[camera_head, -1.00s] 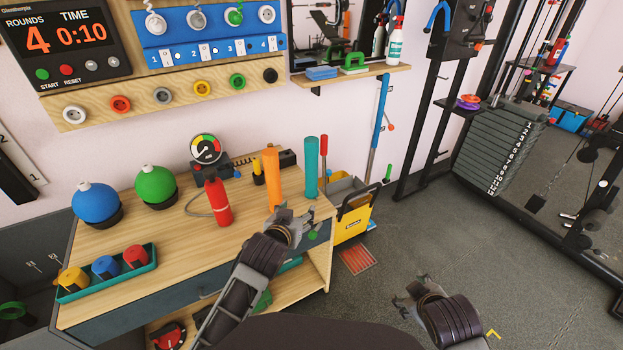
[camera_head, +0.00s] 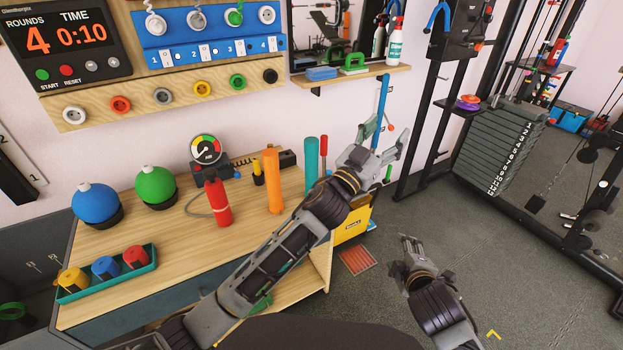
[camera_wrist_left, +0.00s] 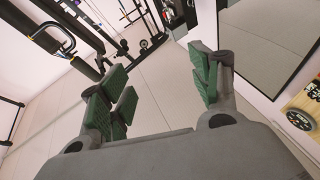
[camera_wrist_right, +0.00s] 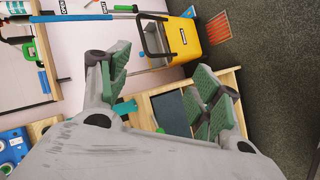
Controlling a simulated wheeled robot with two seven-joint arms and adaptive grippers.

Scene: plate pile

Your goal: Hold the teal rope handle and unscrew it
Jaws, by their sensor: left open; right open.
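The teal handle (camera_head: 311,158) is an upright teal cylinder at the right end of the wooden bench. Its lower part is close behind my left arm in the head view. A teal piece also shows between my right fingers in the right wrist view (camera_wrist_right: 125,107). My right gripper (camera_head: 412,246) is open and empty over the floor, right of the bench and lower in the picture. Neither gripper visibly touches the handle.
An orange cylinder (camera_head: 272,180) and a red cylinder (camera_head: 217,202) stand left of the teal one on the bench (camera_head: 165,235). A yellow bucket (camera_head: 352,226) is right of the bench, partly hidden by my left arm.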

